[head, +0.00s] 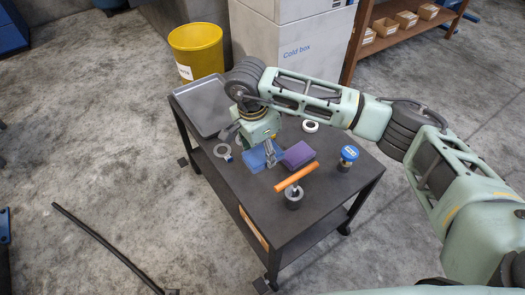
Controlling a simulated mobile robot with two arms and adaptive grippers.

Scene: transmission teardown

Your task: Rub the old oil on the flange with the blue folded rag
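The blue folded rag (253,160) lies on the dark cart top, left of a purple folded cloth or block (299,154). No oil shows clearly at this size. My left gripper is out of view.
The cart (318,198) also holds a grey tray (203,105), a white ring (310,126), a blue-capped container (348,155) and an orange-handled tool (296,178). A yellow bin (197,50) and the Cold box (300,45) stand behind.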

